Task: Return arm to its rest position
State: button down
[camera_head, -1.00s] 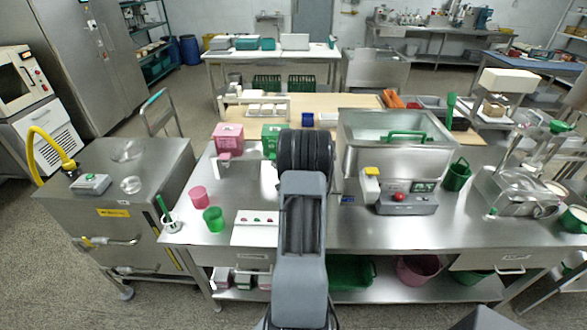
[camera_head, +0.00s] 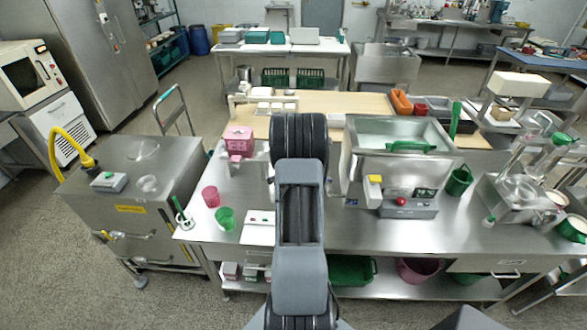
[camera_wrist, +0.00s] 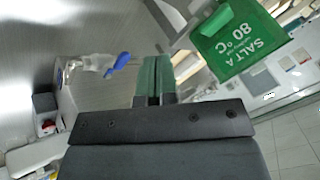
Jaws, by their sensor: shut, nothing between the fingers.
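My arm (camera_head: 299,210) rises through the middle of the head view, in front of the steel table (camera_head: 350,232). Its links hide my gripper in that view. In the wrist view my gripper (camera_wrist: 155,63) is shut, its two greenish fingers side by side with nothing between them. A green box marked "SALT A 80 °C" (camera_wrist: 238,42) shows to the right of the fingers, apart from them. A clear fitting with a blue handle (camera_wrist: 122,60) shows to the left, also apart.
A steel basin (camera_head: 400,165) and a control box with a red button (camera_head: 402,201) stand right of my arm. A pink box (camera_head: 238,139), a pink cup (camera_head: 211,196) and a green cup (camera_head: 225,218) stand left. A steel cabinet (camera_head: 130,190) stands beside the table.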

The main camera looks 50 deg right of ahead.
dwell(0.8)
jog(key=s+a+f+n+g+y, duration=0.2)
jog(key=s+a+n+y, duration=0.15)
jog(key=a, duration=0.35)
jog(key=s+a+r+n+b, duration=0.1)
jog(key=a+r+n, duration=0.4)
jog(key=a, duration=0.7)
jog(key=s+a+r+n+t+y+b, duration=0.1)
jog(key=s+a+r+n+b, duration=0.1)
jog(key=s+a+r+n, duration=0.2)
jog(key=s+a+r+n+t+y+b, duration=0.1)
jog(key=s+a+r+n, duration=0.2)
jog(key=a, duration=1.7)
notch_tip(320, 180, up, 6)
jog(key=n, duration=0.3)
jog(key=shift+a+n, duration=0.35)
jog(key=shift+a, duration=0.05)
jog(key=shift+d, duration=0.1)
